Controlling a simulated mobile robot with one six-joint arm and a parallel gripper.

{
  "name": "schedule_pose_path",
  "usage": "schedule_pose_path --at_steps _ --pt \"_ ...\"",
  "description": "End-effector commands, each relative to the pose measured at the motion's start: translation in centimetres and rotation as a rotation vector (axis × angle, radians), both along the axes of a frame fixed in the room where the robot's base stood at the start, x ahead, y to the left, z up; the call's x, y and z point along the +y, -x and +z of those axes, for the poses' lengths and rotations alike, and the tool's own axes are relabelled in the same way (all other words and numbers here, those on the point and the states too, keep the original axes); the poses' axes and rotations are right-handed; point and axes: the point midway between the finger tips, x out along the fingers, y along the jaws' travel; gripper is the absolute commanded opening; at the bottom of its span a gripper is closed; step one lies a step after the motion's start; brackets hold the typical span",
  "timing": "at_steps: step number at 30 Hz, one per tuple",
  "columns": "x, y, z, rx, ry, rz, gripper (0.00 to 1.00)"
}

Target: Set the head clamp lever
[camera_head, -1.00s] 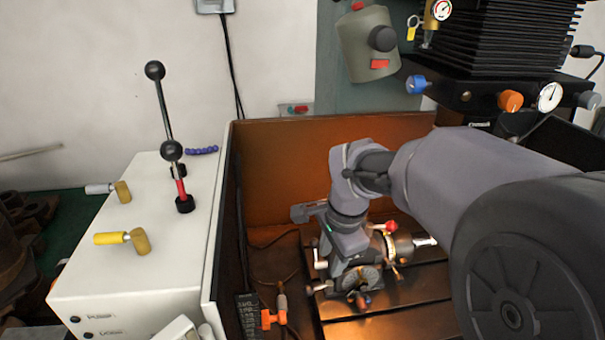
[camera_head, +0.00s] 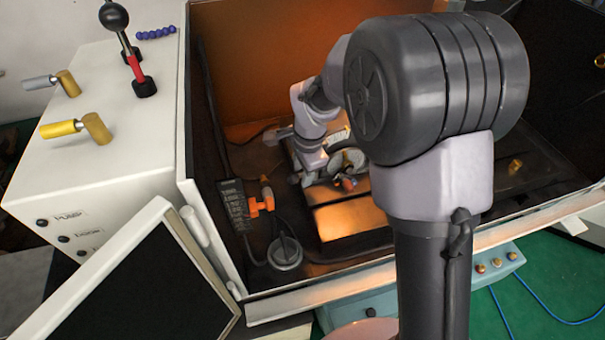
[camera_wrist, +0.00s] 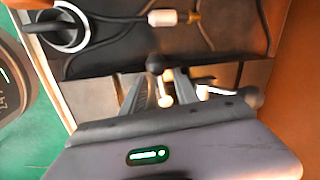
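The indexing chuck unit (camera_head: 350,158) sits on the orange-lit bed inside the machine enclosure, partly hidden behind my arm. A small lever with an orange-red knob (camera_head: 348,184) shows at its front. My gripper (camera_head: 312,172) points down at the unit's left side; its fingers are too small to judge in the head view. In the wrist view my gripper (camera_wrist: 160,92) has its two fingers apart. A short lever with a dark ball end (camera_wrist: 155,63) shows at the gap between them; contact cannot be told. I cannot tell for certain which lever is the head clamp lever.
A white cabinet (camera_head: 120,120) with a yellow-handled lever (camera_head: 75,128) stands at left. An orange connector (camera_head: 262,203) and a grey round fitting (camera_head: 285,252) lie left of the bed. The enclosure's front rim (camera_head: 350,285) and left wall edge the work space. Bare bed shows at right.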

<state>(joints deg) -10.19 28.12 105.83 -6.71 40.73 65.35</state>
Motion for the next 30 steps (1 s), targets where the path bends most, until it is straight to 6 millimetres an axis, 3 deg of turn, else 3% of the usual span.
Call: schedule_pose_path --at_steps 7,13,30 --pt "0.01 -0.03 -0.05 0.0 0.0 0.0 0.36" --pt "0.01 -0.03 -0.05 0.0 0.0 0.0 0.0" --pt "0.04 -0.01 -0.04 0.0 0.0 0.0 0.0"
